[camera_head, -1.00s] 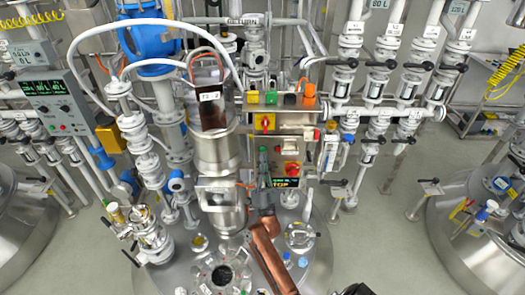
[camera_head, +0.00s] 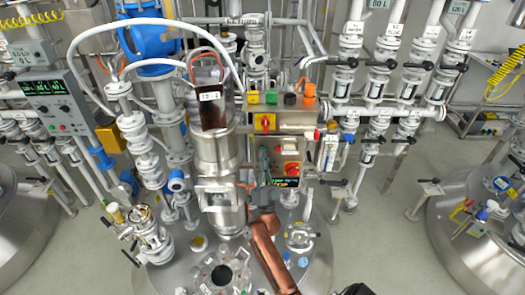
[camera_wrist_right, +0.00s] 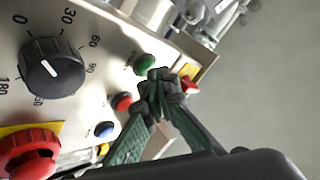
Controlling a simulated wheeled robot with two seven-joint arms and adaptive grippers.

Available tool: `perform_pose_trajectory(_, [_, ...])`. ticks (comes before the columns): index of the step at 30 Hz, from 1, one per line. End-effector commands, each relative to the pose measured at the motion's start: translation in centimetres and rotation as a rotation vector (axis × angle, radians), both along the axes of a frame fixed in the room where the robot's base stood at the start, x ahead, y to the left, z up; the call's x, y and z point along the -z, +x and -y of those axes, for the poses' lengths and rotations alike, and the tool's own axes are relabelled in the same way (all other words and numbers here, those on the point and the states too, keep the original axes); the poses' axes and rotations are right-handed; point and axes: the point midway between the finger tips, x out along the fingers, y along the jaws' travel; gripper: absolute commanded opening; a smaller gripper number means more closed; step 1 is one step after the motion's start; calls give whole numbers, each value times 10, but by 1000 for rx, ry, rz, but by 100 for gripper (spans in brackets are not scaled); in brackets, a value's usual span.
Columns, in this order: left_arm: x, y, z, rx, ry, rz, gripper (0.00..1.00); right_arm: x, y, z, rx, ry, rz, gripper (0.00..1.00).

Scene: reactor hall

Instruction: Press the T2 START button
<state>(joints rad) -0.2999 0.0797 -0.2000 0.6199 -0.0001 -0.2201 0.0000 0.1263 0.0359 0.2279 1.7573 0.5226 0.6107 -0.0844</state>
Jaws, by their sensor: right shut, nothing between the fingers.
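The T2 control box (camera_head: 284,146) stands at the middle of the head view, beside the vessel marked T2 (camera_head: 210,96). In the right wrist view its panel (camera_wrist_right: 95,60) carries a green button (camera_wrist_right: 145,64), a red button (camera_wrist_right: 122,102) and a blue button (camera_wrist_right: 104,129) in a row. I cannot read their labels. My right gripper (camera_head: 263,158) is shut and empty in front of the panel. In the right wrist view its fingertips (camera_wrist_right: 160,88) are just below and right of the green button; I cannot tell whether they touch it. My left gripper is not in view.
A black dial (camera_wrist_right: 53,67) and a red mushroom button (camera_wrist_right: 29,154) are on the same panel. Pipes and valves (camera_head: 375,90) crowd the right; the floor (camera_head: 385,235) at lower right is clear.

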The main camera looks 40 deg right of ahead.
Motion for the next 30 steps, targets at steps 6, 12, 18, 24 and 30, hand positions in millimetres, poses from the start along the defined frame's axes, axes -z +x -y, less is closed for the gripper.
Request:
perform_pose_trajectory(6, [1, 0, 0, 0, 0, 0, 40, 0, 2, 2, 0, 0, 0, 0])
perform_pose_trajectory(12, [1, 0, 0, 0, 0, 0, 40, 0, 4, 3, 1, -1, 0, 0])
perform_pose_trajectory(18, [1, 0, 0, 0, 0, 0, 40, 0, 4, 3, 0, 0, -1, 0])
perform_pose_trajectory(24, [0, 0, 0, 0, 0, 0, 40, 0, 2, 2, 0, 0, -1, 0])
perform_pose_trajectory(30, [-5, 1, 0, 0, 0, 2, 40, 0, -5, -4, 0, 0, -2, 0])
